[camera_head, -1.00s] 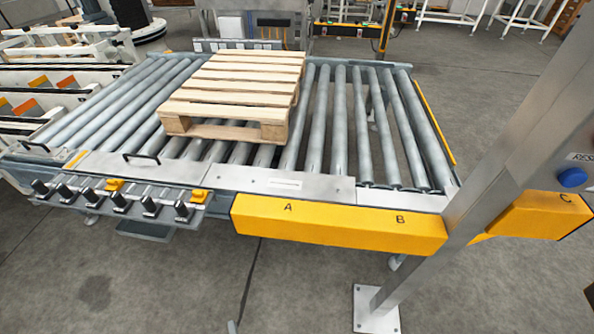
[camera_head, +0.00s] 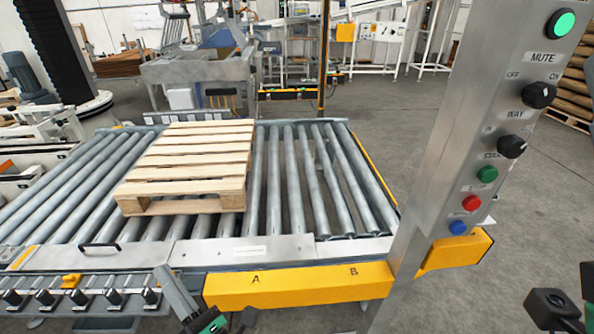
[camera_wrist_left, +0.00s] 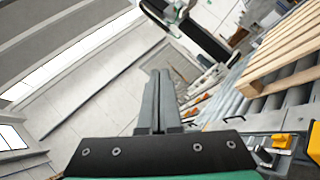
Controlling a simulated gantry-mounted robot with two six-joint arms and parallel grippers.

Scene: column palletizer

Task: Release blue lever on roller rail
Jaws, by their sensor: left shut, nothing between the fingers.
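The roller rail (camera_head: 20,283) is a low metal strip with several black-ended rollers and a yellow clip (camera_head: 71,281), along the conveyor's front left edge. I cannot make out a blue lever in either view. My left gripper (camera_head: 163,270) points upward in front of the conveyor edge, right of the rail's visible rollers. In the left wrist view its two long dark fingers (camera_wrist_left: 160,75) are together, with nothing between them. My right gripper cannot be made out; only dark parts show at the bottom right of the head view.
A wooden pallet (camera_head: 190,160) lies on the roller conveyor (camera_head: 283,190). A yellow guard (camera_head: 300,284) marked A and B runs along its front. A metal post (camera_head: 440,165) with knobs and buttons, including a blue button (camera_head: 457,227), stands at the right. Grey floor is open beyond.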

